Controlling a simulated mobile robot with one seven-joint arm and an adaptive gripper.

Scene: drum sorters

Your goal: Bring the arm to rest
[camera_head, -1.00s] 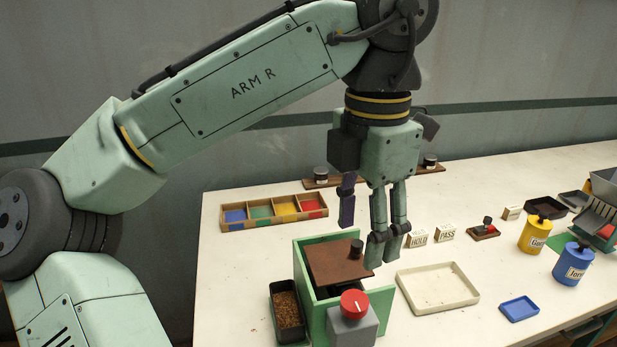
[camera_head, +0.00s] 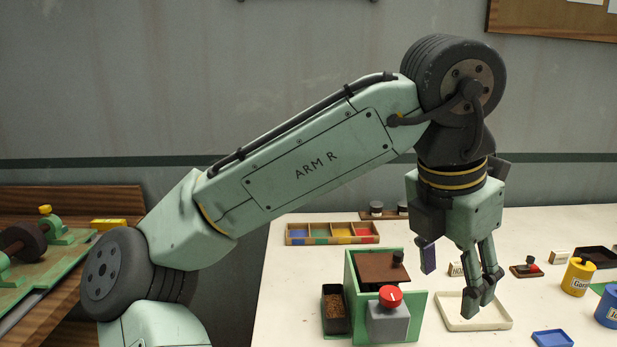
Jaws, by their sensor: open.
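My gripper (camera_head: 479,297) hangs from my bent green arm and points down. It is open and empty, with its two fingers a little apart. It is in front of a shallow cream tray (camera_head: 503,322) in the picture; its exact height above the tray is hard to tell. Just left of it stands a green box (camera_head: 420,318) with a brown lid (camera_head: 378,266) that has a dark knob. A grey block with a red knob (camera_head: 390,297) is at the box's front. The fingers hide part of the tray.
A dark bin of brown grains (camera_head: 336,308) stands left of the green box. A four-colour compartment tray (camera_head: 332,233) lies behind. Yellow (camera_head: 578,276) and blue (camera_head: 608,306) canisters and a small blue tray (camera_head: 552,338) are at right. A green machine (camera_head: 48,255) stands at left.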

